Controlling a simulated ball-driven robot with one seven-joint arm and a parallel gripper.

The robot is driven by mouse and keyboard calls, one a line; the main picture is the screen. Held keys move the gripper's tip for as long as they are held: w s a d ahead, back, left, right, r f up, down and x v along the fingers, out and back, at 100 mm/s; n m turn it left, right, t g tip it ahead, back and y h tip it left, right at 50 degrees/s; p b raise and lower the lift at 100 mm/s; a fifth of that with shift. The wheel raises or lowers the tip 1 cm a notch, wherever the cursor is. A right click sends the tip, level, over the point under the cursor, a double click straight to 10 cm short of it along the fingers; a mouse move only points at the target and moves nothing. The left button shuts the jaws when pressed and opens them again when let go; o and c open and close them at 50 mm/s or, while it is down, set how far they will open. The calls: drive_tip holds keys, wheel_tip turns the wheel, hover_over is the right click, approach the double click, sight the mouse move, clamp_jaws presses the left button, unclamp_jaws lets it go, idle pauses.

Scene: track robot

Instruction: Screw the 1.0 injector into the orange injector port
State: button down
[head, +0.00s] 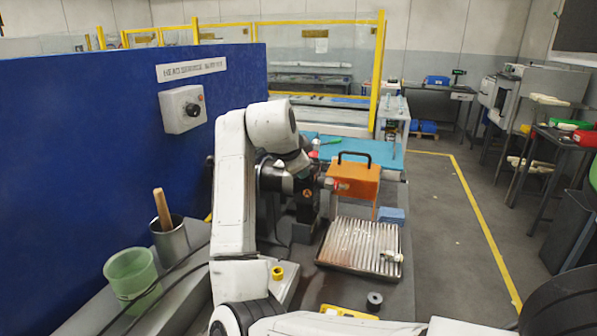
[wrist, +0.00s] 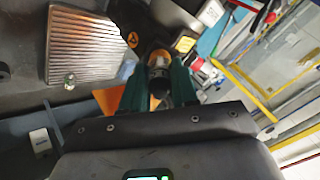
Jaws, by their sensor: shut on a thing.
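My gripper (wrist: 158,88) has its two teal fingers closed around a small injector (wrist: 159,62) with a pale metal body and a dark end. In the head view my gripper (head: 322,183) is at the left side of an orange block (head: 358,178) with a black handle. Small metal parts show between the gripper and the block, but I cannot tell whether the injector touches the port. In the wrist view an orange surface (wrist: 108,101) shows partly behind the left finger. The port opening and the injector's marking are not readable.
A ribbed metal tray (head: 345,240) lies in front of the orange block, with a small pale and brass fitting (head: 391,257) on it. A blue block (head: 391,215) stands beside the tray. A grey cup (head: 169,243) and a green cup (head: 131,274) stand left.

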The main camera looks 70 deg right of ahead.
drive_tip(key=m+b, duration=0.3)
drive_tip(key=m, duration=0.3)
drive_tip(key=shift+f, duration=0.15)
drive_tip(key=shift+m+b, duration=0.55)
drive_tip(key=shift+m, duration=0.75)
drive_tip(key=c, duration=0.7)
unclamp_jaws()
drive_tip(key=shift+c, duration=0.4)
drive_tip(key=shift+c, duration=0.9)
drive_tip(key=shift+r+p, duration=0.2)
drive_tip(key=shift+p, duration=0.15)
